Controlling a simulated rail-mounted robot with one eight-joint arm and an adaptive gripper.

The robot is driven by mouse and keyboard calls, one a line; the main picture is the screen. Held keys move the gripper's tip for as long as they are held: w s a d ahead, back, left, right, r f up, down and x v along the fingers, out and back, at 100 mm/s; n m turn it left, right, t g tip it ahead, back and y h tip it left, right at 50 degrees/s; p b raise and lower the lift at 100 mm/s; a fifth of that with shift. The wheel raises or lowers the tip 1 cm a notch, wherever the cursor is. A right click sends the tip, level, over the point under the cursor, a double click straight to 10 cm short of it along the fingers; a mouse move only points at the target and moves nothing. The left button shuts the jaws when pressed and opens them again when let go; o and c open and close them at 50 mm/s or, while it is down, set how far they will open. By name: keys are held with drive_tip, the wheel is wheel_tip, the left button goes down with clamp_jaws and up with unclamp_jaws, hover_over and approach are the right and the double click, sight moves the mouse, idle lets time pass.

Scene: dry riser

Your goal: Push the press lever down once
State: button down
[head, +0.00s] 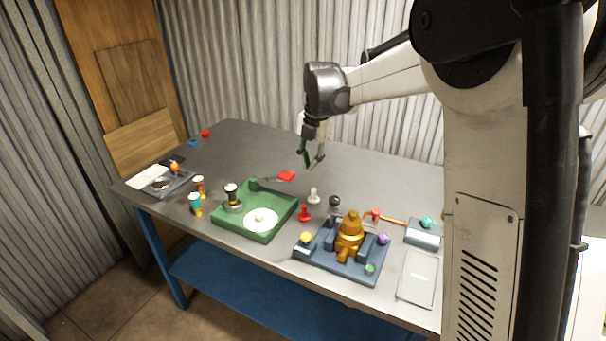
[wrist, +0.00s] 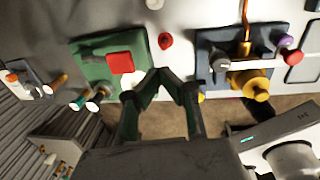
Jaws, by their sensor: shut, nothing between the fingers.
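The green press base (head: 226,226) stands near the table's front edge and also shows in the wrist view (wrist: 88,73). A red pad (head: 286,176) appears to be the end of the press lever, raised above the table beside the base's back post. The red pad also shows in the wrist view (wrist: 121,63), over the green base, with a dark bar leading to it. A white disc (head: 261,220) lies on the base. My gripper (head: 312,166) is above the table, to the right of the red pad and apart from it. In the wrist view, its fingertips (wrist: 166,73) are together and empty.
A blue-grey fixture with a brass valve (head: 349,235) stands right of the press. A red peg (head: 304,213) and a white peg (head: 314,196) stand between them. Small cups (head: 195,204) are at left. The table's back is mostly clear.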

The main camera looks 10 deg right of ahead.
drive_tip(key=shift+s+d+r, duration=0.15)
drive_tip(key=shift+d+r, duration=0.05)
drive_tip(key=shift+r, duration=0.3)
drive_tip(key=shift+s+d+r, duration=0.1)
drive_tip(key=shift+d+r, duration=0.05)
drive_tip(key=shift+r, duration=0.35)
drive_tip(key=s+r+m+t, duration=0.2)
drive_tip(key=s+r+m, duration=0.1)
drive_tip(key=s+m, duration=0.5)
drive_tip(key=s+r+m+t, duration=0.1)
drive_tip(key=s+r+m, duration=0.4)
drive_tip(key=s, duration=0.5)
drive_tip(key=s+f+m+t, duration=0.1)
drive_tip(key=s+f+m, duration=0.1)
drive_tip(key=s+m, duration=0.3)
drive_tip(key=s+f+m+t, duration=0.1)
drive_tip(key=s+f+m, duration=0.1)
drive_tip(key=s+m, duration=0.3)
drive_tip(key=s+f+m+t+h, duration=0.1)
drive_tip(key=s+f+m, duration=0.1)
drive_tip(key=s+m, duration=0.3)
drive_tip(key=shift+s+f, duration=0.4)
drive_tip(key=shift+s, duration=0.05)
